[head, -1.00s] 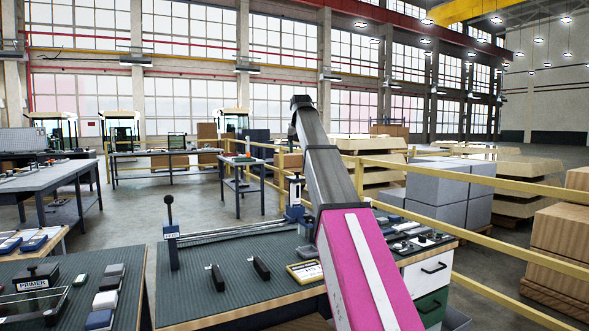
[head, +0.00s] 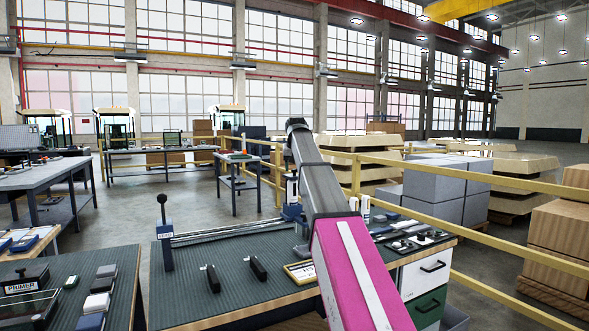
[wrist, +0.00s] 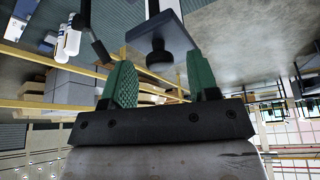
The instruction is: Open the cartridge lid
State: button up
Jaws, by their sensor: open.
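No part is clearly readable as the cartridge lid. In the wrist view, my gripper (wrist: 161,80) is open, its two green fingers apart. A blue-grey block (wrist: 158,30) with a round black knob (wrist: 159,61) shows between and beyond the fingers; I cannot tell whether they touch it. A blue stand with a pale upright part (head: 291,198) is at the back of the green-topped bench (head: 215,288), just left of my arm. It may be the same thing. My arm hides part of the bench and my gripper in the head view.
A lever post (head: 165,250) stands at the bench's left, with rails running right from it. Two black handles (head: 258,267) and a yellow-framed card (head: 301,272) lie in front. A PRIMER box (head: 22,290) is on the left bench. A yellow railing (head: 465,175) runs behind.

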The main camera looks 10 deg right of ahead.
jog(key=shift+w+f, duration=0.1)
jog(key=shift+f, duration=0.2)
grip_shut()
jog(key=shift+w+a+r+g, duration=0.15)
jog(key=shift+w+r+g, duration=0.4)
jog(key=shift+g, duration=0.25)
jog(key=shift+w+r+g+h, duration=0.15)
jog(key=shift+r+g+h, duration=0.1)
jog(key=shift+g+h, duration=0.35)
grip_release()
jog(key=shift+r, duration=0.1)
